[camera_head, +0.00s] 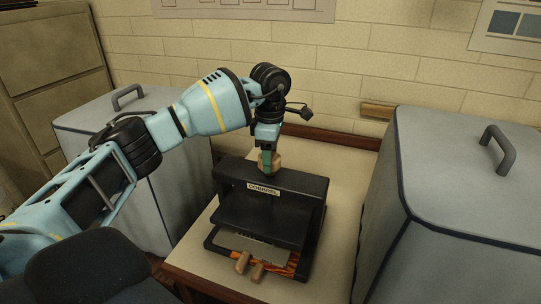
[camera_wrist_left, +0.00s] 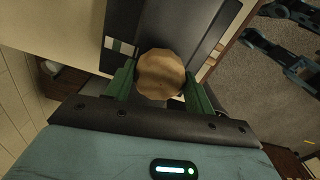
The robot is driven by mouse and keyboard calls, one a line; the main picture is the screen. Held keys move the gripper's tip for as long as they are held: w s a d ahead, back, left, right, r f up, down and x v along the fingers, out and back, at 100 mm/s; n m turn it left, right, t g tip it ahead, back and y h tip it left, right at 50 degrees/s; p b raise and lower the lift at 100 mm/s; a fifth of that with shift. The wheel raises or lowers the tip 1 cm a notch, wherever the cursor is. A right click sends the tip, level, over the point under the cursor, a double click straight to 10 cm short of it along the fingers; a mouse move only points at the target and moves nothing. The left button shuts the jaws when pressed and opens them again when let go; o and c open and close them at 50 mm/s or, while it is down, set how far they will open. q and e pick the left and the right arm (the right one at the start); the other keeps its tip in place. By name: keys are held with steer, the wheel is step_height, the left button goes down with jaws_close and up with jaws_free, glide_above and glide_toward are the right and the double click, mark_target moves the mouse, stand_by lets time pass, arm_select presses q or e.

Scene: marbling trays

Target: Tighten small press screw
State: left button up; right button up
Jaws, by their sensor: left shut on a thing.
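The small press (camera_head: 290,183) is a black frame with a label on its front, standing on a small table. Its screw has a round tan knob (camera_head: 276,162) on top of the press. My left gripper (camera_head: 267,160) points down from above and is shut on this knob. In the left wrist view the knob (camera_wrist_left: 160,74) sits between the two green fingers, with the black press top (camera_wrist_left: 196,22) beyond it. The screw's shaft is hidden below the knob.
A tray with a grey sheet (camera_head: 255,248) and wooden handles (camera_head: 250,266) lies at the press's base. Grey lidded bins stand left (camera_head: 165,190) and right (camera_head: 460,200) of the table (camera_head: 340,185). A brick wall is behind. Bare tabletop shows right of the press.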

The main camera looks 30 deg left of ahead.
arm_select(q)
steer(key=shift+m, duration=0.7)
steer(key=o, duration=1)
steer(key=shift+r+b, duration=0.3)
steer(key=shift+r, duration=3.65)
